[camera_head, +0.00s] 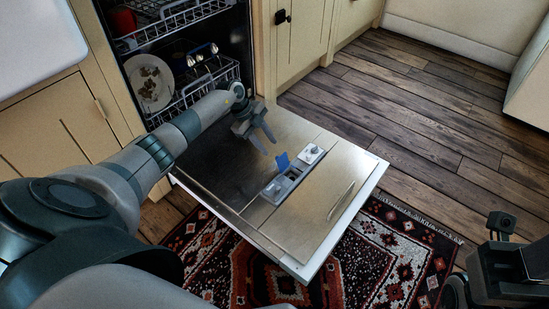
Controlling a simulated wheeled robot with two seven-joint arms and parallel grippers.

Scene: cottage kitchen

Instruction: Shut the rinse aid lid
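The rinse aid lid (282,161) is a small blue flap. It stands tilted up from the dispenser (285,186) on the inner face of the lowered dishwasher door (322,210). My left gripper (265,140) is above the door, behind and to the left of the lid. Its two fingers are apart with nothing seen between them, and it looks clear of the lid. My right gripper (500,236) is at the right edge, over the rug and floor, far from the lid. The frame cuts it off, and its fingers are not clear.
The dishwasher's lower rack (207,82) holds a soiled plate (150,82) and other items, behind my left arm. Cream cabinets (300,35) stand on both sides. A patterned rug (385,250) lies under the door. The wooden floor (430,110) at right is free.

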